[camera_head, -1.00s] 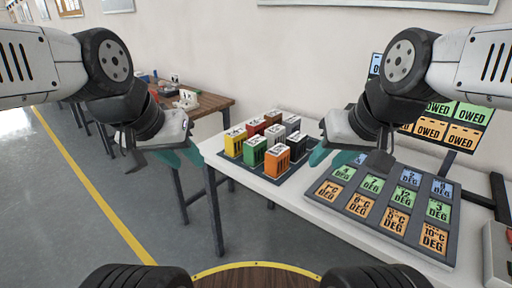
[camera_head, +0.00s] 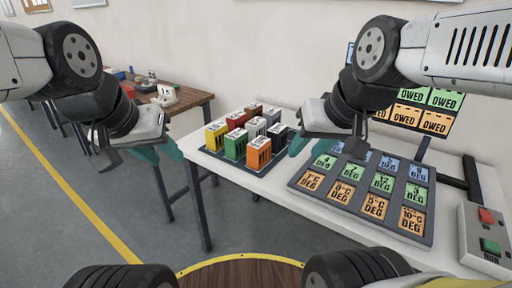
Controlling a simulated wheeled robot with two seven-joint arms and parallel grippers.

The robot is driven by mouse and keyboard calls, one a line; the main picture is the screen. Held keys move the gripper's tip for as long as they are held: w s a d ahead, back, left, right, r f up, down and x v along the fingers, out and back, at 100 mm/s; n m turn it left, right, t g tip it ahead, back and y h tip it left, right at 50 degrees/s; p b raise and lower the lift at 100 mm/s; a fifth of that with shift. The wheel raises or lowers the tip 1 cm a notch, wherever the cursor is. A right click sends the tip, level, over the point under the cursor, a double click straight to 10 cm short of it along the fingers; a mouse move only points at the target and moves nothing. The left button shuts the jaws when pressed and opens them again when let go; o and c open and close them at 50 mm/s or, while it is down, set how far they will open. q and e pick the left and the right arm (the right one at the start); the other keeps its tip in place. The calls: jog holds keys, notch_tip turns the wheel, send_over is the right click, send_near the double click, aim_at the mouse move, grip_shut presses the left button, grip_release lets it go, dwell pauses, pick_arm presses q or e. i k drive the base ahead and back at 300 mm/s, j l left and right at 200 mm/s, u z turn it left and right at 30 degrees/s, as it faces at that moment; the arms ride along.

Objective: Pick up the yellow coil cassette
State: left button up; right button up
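The yellow coil cassette (camera_head: 215,137) stands upright at the front left corner of a group of several coloured cassettes on a dark mat (camera_head: 213,153), on the white table. A green cassette (camera_head: 235,144) and a red one (camera_head: 235,120) stand beside it. My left gripper (camera_head: 160,153) hangs left of the table edge, apart from the yellow cassette; its teal fingers look spread and empty. My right gripper (camera_head: 317,147) is over the table, right of the cassettes, with its teal fingers apart and empty, partly hidden by its own body.
An orange cassette (camera_head: 258,154) stands at the group's front right. A dark board of labelled coloured tiles (camera_head: 291,180) lies to the right, with a box with red and green buttons (camera_head: 480,262) beyond it. A wooden table (camera_head: 188,98) stands at the back left.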

aim_at(215, 133)
jog(key=i+j, duration=0.25)
jog(key=j, duration=0.15)
jog(key=i+j+z, duration=0.1)
jog(key=i+j, duration=0.15)
jog(key=j, duration=0.15)
jog(key=i+j, duration=0.25)
jog(key=j, duration=0.15)
jog(key=i+j+z, duration=0.1)
jog(key=j, duration=0.35)
jog(key=i, duration=0.1)
